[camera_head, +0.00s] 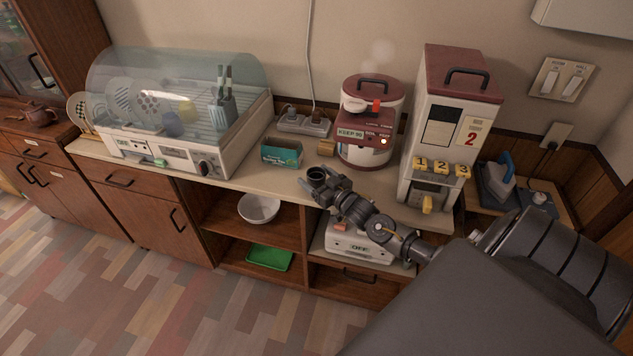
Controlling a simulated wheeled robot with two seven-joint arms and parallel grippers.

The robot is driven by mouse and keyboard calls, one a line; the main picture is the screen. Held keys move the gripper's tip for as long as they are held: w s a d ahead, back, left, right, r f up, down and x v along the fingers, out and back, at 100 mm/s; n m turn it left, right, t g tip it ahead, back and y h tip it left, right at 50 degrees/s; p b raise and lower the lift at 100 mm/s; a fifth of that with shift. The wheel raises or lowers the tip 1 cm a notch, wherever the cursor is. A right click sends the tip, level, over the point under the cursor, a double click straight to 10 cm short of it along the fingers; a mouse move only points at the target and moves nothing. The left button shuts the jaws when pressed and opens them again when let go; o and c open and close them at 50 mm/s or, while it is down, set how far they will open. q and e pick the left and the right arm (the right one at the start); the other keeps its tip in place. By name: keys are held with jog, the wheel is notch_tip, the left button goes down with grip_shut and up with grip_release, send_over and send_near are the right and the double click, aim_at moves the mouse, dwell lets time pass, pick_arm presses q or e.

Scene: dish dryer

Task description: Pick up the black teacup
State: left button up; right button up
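The black teacup (316,173) is near the front edge of the counter, in the middle of the camera_head view. Its dark round opening faces up. My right gripper (322,187) is right at the cup, with its fingers beside the cup's near and right sides. The fingers and the cup are both dark and overlap, so I cannot tell whether the fingers press on it or whether it rests on the counter. My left gripper is not in view.
A dish dryer (196,165) with a clear cover stands on the left. A green box (281,153), a red-and-white rice cooker (369,150) and a tall dispenser (435,140) stand behind the cup. A white bowl (259,208) and a green tray (269,258) are on shelves below.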

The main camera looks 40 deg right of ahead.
aim_at(316, 170)
jog(key=c, duration=0.9)
jog(key=shift+c, duration=0.3)
jog(key=shift+r, duration=0.15)
jog(key=shift+r, duration=0.3)
notch_tip(316, 170, up, 2)
jog(key=shift+r+b, duration=0.1)
jog(key=shift+b, duration=0.3)
jog(key=s+a+r+b, duration=0.1)
jog(key=s+a+r, duration=0.8)
jog(key=s+r, duration=0.1)
jog(key=shift+s+a, duration=0.15)
jog(key=shift+a, duration=0.15)
